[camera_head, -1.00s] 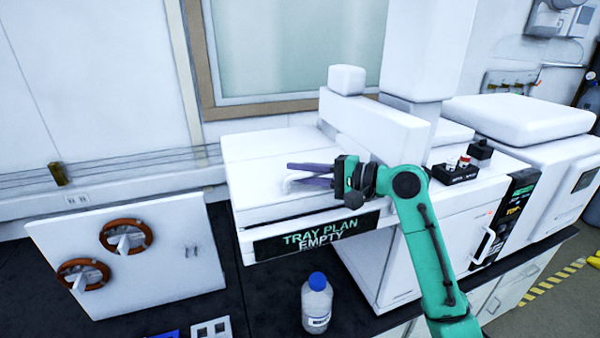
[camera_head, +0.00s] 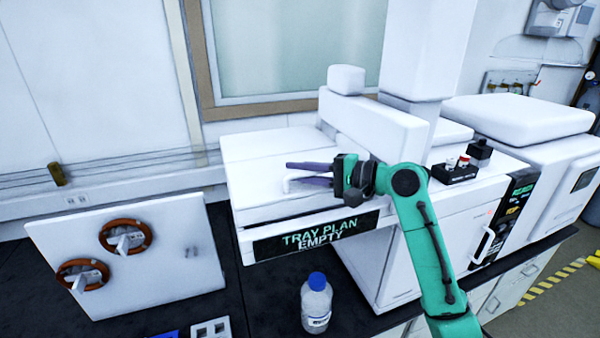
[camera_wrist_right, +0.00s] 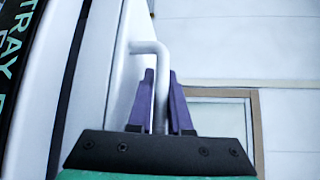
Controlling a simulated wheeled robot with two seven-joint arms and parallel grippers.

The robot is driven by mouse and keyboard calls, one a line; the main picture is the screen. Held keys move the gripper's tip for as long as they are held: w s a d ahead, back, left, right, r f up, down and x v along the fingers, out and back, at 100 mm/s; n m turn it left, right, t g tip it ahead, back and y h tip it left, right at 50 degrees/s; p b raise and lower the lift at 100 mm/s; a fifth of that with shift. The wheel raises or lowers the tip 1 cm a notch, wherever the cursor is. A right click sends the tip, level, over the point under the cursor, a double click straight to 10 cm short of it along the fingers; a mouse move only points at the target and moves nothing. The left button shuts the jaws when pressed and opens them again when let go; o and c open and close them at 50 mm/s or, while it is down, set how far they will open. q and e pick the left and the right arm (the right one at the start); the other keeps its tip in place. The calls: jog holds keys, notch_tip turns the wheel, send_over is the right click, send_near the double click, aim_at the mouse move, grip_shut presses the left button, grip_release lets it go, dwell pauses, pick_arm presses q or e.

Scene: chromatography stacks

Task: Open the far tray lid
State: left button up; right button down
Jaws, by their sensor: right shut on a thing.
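The white tray unit (camera_head: 315,237) has a front label reading "TRAY PLAN EMPTY". Its top shows a back panel (camera_head: 262,143) and a front lid panel (camera_head: 255,188), with a seam between them; both look flat and down. My right gripper (camera_head: 292,174) reaches over the front panel from the right, its purple fingers pointing left. It is shut on a white bent handle (camera_head: 289,186), which stands between the fingers in the right wrist view (camera_wrist_right: 150,47). The gripper and forearm hide part of the panel's right side. My left gripper is not in view.
A white beam (camera_head: 370,125) and tall column (camera_head: 428,45) stand behind my right gripper. A blue-capped bottle (camera_head: 317,305) is on the dark bench in front. A white board with orange rings (camera_head: 125,237) leans at left. A small vial rack (camera_head: 455,173) sits at right.

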jog(key=w+a+r+m+g+h, duration=0.1)
jog(key=w+r+m+g+h, duration=0.1)
jog(key=w+r, duration=0.3)
jog(key=shift+a+r+m+g+h, duration=0.4)
jog(key=shift+r, duration=1.35)
jog(key=c, duration=1.1)
grip_release()
jog(key=shift+a, duration=0.1)
